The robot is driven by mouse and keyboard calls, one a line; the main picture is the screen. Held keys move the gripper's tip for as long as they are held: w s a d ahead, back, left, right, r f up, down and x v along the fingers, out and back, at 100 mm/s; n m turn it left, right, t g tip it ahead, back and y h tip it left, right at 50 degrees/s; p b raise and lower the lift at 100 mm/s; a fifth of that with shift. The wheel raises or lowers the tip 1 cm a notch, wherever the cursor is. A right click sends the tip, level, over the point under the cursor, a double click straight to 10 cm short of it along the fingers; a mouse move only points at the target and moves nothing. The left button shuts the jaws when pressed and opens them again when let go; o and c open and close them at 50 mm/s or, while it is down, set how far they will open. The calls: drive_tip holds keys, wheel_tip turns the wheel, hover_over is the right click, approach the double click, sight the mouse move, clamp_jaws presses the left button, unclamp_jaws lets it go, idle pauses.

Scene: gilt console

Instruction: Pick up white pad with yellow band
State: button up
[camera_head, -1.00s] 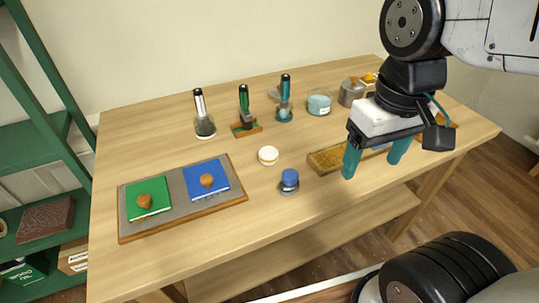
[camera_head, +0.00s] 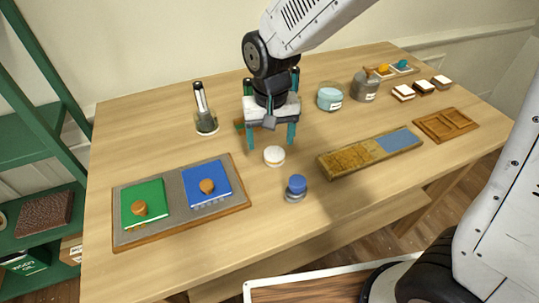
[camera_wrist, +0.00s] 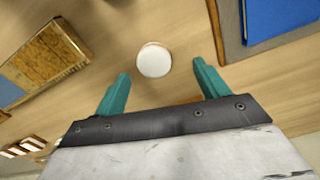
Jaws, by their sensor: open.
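The white round pad (camera_head: 274,156) lies on the wooden table near its middle, with a thin yellowish band low on its side. It also shows in the wrist view (camera_wrist: 154,60), just beyond and between the fingertips. My gripper (camera_head: 271,143) hangs above the table just behind the pad, its two teal fingers spread apart. In the wrist view my gripper (camera_wrist: 162,80) is open with nothing between its fingers. The fingers do not touch the pad.
A blue-topped knob (camera_head: 296,187) stands in front right of the pad. Flasks and jars stand behind; my arm partly hides some. Bare table surrounds the pad.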

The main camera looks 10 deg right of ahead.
sight(274, 152)
drive_tip(key=f, duration=0.4)
drive_tip(key=d+f, duration=0.1)
drive_tip(key=f, duration=0.1)
drive_tip(key=shift+w+f, duration=0.15)
drive_tip(key=shift+w, duration=0.15)
drive_tip(key=c, duration=1)
